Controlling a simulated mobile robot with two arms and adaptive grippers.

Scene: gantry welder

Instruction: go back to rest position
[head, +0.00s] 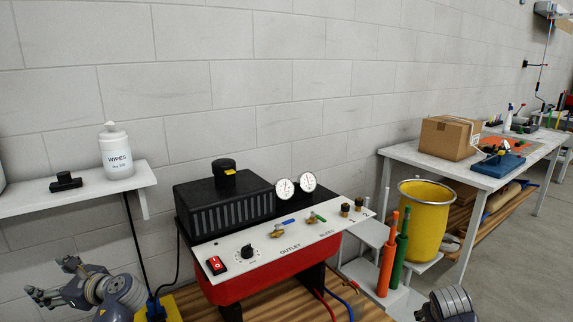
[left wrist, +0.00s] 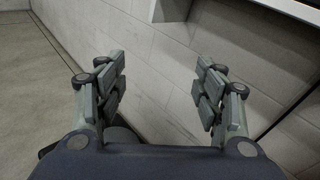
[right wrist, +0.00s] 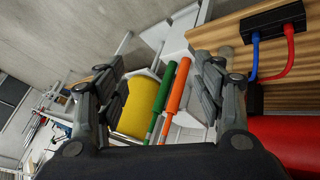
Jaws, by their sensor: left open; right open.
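My left gripper (head: 48,296) is at the lower left of the head view, below the wall shelf and left of the red machine. In the left wrist view its fingers (left wrist: 160,92) are spread apart with nothing between them and the block wall beyond. My right arm shows only as a grey link at the bottom right of the head view. In the right wrist view my right gripper (right wrist: 165,95) is open and empty. The green cylinder (right wrist: 158,112), orange cylinder (right wrist: 178,85) and yellow bucket (right wrist: 139,106) appear beyond its fingers, with no contact visible.
The red and black machine (head: 270,271) stands on a wooden bench in the centre. A white shelf (head: 110,188) holds a wipes bottle (head: 116,155) and a black object (head: 66,182). The yellow bucket (head: 425,222) stands right of the machine, before a grey table (head: 420,162) carrying a cardboard box (head: 447,139).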

